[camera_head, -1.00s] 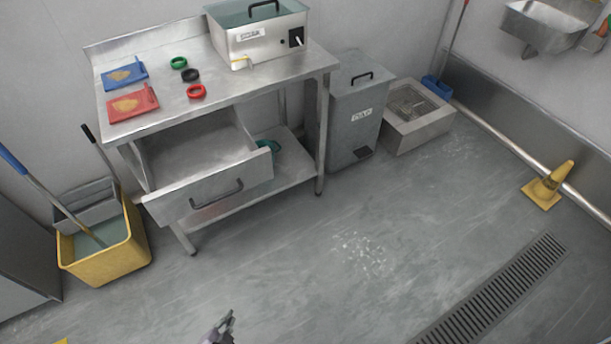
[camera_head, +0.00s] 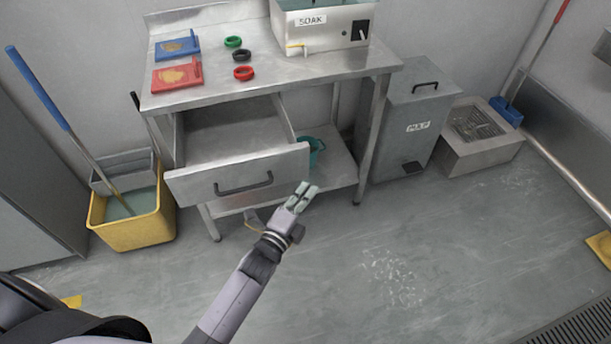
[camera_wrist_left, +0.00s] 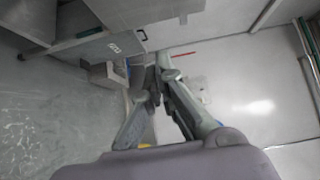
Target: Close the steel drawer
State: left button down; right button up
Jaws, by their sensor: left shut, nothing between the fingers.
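The steel drawer (camera_head: 240,176) stands pulled out of the steel table (camera_head: 300,68). Its front panel faces me and carries a dark bar handle (camera_head: 243,185). The drawer looks empty inside. My left gripper (camera_head: 304,193) is shut and empty. In the head view it appears just right of and below the drawer front's right end; I see no contact with the drawer. Its closed fingers also show in the left wrist view (camera_wrist_left: 160,85). My right gripper is not in view.
A yellow mop bucket (camera_head: 132,225) stands left of the table. A grey bin (camera_head: 412,120) and a low steel box (camera_head: 480,140) stand to its right. A teal container (camera_head: 316,147) sits on the lower shelf. The floor in front is clear.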

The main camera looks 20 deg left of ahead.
aim_at(304, 177)
pick_arm(q)
jog(key=w, duration=0.1)
jog(key=w+a, duration=0.1)
jog(key=w, duration=0.1)
jog(key=w+a, duration=0.1)
jog(key=w, duration=0.1)
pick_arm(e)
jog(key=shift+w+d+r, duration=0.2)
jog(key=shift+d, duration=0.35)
